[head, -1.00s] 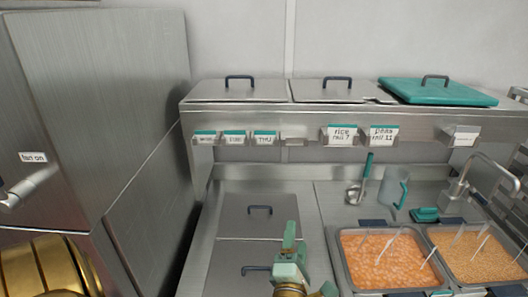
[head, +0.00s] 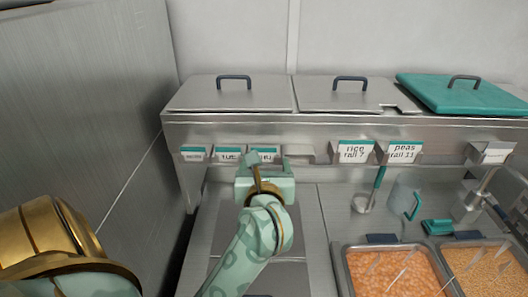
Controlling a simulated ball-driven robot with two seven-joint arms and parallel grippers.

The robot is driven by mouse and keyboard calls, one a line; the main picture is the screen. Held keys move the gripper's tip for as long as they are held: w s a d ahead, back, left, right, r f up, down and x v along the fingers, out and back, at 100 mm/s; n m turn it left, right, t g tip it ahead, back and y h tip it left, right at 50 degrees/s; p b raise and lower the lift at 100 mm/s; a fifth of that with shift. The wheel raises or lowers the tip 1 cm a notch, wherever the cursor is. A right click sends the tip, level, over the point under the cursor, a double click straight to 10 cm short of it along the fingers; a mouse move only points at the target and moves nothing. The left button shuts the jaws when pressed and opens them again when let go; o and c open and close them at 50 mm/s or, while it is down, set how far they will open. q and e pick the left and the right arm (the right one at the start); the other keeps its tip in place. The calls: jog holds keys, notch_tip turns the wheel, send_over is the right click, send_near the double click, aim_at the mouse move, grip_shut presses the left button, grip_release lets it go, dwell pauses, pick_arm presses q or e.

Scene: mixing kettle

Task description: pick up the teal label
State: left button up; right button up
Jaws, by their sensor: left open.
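Several small white labels with teal top strips sit in holders along the front of the steel rail; I cannot tell which one is meant. The left three are a weekday-style label (head: 194,154), one reading TUE (head: 227,154), and one probably reading THU (head: 264,151). Larger teal-topped labels read "rice rail 7" (head: 354,152) and "peas rail 11" (head: 403,152). My left gripper (head: 263,166) is open, just in front of and below the THU label, partly covering it. I cannot tell whether it touches. My right gripper is not in view.
An empty holder (head: 299,153) is right of the THU label. A white label (head: 496,152) is at far right. Steel lids (head: 232,94) and a teal lid (head: 465,95) top the rail. Food pans (head: 392,272), a ladle (head: 366,201) and a clear jug (head: 403,198) stand right.

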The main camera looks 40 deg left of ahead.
aim_at(264, 149)
pick_arm(q)
jog(key=x, duration=0.5)
jog(key=shift+w+a, duration=0.25)
jog(key=p+x, duration=0.1)
jog(key=x, duration=0.3)
jog(key=shift+w+a+p, duration=0.1)
jog(key=shift+a+p, duration=0.2)
jog(key=shift+w+a+f, duration=0.15)
jog(key=shift+w+a, duration=0.15)
jog(key=shift+s+d, duration=0.1)
jog(key=shift+d, duration=0.05)
jog(key=shift+c, duration=1.2)
jog(key=c, duration=0.5)
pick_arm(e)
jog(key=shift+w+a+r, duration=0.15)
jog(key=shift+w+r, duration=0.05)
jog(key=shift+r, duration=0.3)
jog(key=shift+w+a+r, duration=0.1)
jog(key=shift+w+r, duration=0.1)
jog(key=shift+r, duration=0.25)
